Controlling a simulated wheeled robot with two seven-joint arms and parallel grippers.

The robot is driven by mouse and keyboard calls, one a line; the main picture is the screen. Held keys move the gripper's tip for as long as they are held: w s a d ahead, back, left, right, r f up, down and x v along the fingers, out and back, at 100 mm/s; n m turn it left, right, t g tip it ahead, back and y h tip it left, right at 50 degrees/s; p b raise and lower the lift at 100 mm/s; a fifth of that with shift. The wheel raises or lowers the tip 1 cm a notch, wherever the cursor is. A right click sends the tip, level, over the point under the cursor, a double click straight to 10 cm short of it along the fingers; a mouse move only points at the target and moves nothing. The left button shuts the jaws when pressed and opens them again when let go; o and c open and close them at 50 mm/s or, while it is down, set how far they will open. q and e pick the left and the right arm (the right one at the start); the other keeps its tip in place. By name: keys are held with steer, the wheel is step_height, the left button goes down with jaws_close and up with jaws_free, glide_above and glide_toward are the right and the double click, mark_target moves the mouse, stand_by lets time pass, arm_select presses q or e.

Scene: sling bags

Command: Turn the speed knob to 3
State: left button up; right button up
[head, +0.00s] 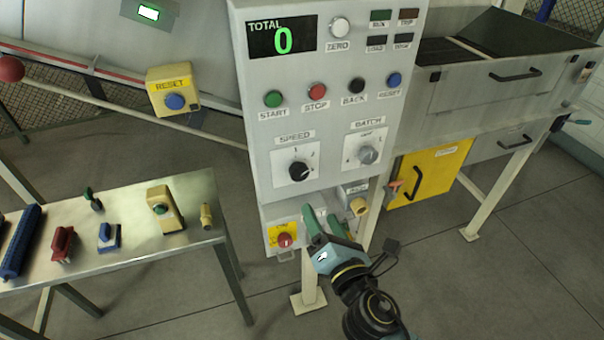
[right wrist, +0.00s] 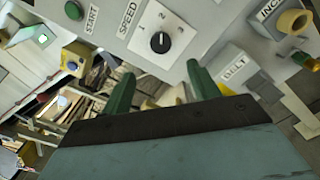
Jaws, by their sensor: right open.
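The speed knob (head: 299,170) is a round black dial on a white plate under the label SPEED, on the lower left of the grey control panel. In the right wrist view the knob (right wrist: 159,42) has the marks 1, 2 and 3 around it; I cannot tell for sure which mark it points at. My right gripper (head: 321,214) is below the knob in the head view, its green fingers apart and empty. In the right wrist view the open fingertips (right wrist: 160,74) lie just below the knob, apart from it. My left gripper is not in view.
The grey batch knob (head: 368,154) is right of the speed knob. Buttons such as START (head: 273,98) and STOP (head: 317,91) are above. A red emergency button (head: 285,240) sits below, near my right gripper. A metal table (head: 130,238) with tools stands at left.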

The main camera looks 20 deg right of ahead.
mark_target(301, 175)
steer(key=w+p, duration=0.1)
steer(key=w, duration=1.1)
steer(key=shift+w+a+p, duration=0.2)
steer(key=shift+w+p, duration=0.15)
steer(key=shift+p, duration=0.05)
steer(key=c, duration=1)
steer(key=shift+o, duration=0.2)
